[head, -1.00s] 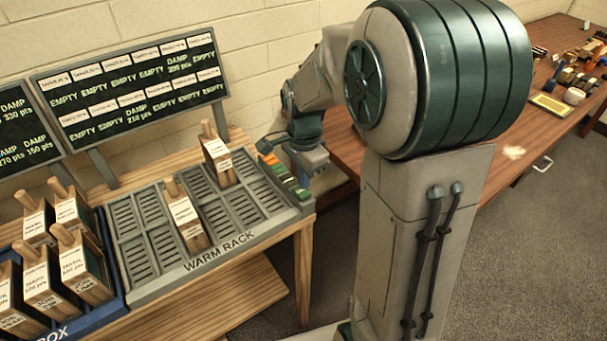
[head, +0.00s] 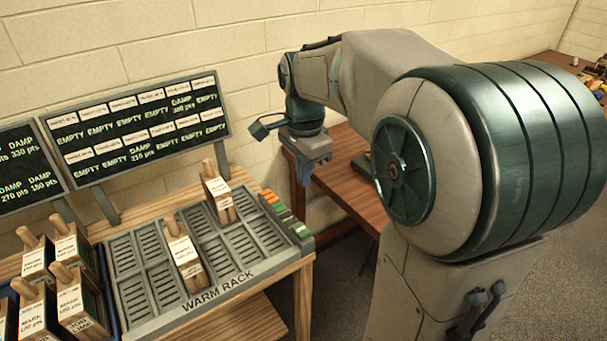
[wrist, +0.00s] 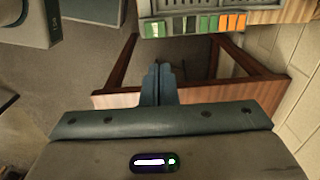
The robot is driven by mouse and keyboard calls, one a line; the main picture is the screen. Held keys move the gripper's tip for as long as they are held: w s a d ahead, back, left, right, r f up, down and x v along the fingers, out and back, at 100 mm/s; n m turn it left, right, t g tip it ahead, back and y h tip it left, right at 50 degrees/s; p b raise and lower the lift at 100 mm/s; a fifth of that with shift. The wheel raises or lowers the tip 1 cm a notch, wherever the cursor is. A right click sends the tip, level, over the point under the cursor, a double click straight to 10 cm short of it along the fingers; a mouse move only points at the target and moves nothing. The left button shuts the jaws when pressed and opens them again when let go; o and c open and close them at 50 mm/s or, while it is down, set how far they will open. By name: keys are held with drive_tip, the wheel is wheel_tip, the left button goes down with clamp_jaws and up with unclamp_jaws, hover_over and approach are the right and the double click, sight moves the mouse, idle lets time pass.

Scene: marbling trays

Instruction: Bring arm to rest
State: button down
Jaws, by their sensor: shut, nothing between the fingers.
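My gripper (head: 304,172) hangs from my raised arm at the right of the rack in the head view, clear of the rack and the tables. In the wrist view its two fingers (wrist: 157,84) are together at the middle, with nothing between them. My arm is bent, with its large shoulder joint filling the right of the head view.
The warm rack (head: 128,289) holds two labelled wooden-handled blocks, one near (head: 184,256) and one farther back (head: 219,197). Coloured buttons (head: 281,209) line its right edge. A status board (head: 140,132) stands behind. A brown wooden table (head: 338,178) lies beyond my gripper.

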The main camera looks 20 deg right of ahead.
drive_tip(key=s+f+n+t, duration=0.1)
drive_tip(key=s+f+n, duration=0.1)
drive_tip(key=s+n, duration=0.5)
drive_tip(key=s+f+n+t, duration=0.1)
drive_tip(key=s+f+n, duration=0.1)
drive_tip(key=s+n, duration=0.5)
drive_tip(key=shift+s+a+f+n+t, duration=0.3)
drive_tip(key=shift+s+a+f+t, duration=0.1)
drive_tip(key=shift+s, duration=0.7)
idle(1.8)
